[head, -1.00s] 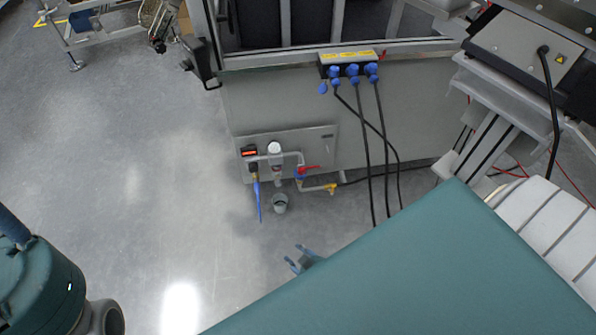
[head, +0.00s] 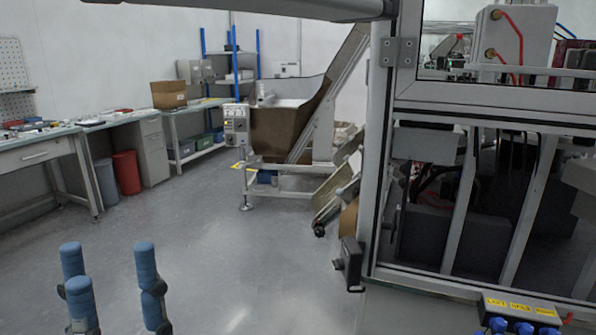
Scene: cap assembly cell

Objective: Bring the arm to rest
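My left gripper (head: 108,250) shows at the bottom left of the head view. The rest of the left arm is below the picture edge. My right gripper and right arm are not in view.
A framed machine with windows (head: 480,118) fills the right side. A hopper with a sloping conveyor (head: 285,125) stands at the back middle. Workbenches (head: 35,140) line the left, with a red bin (head: 127,172) beside them. The floor (head: 225,250) between is clear.

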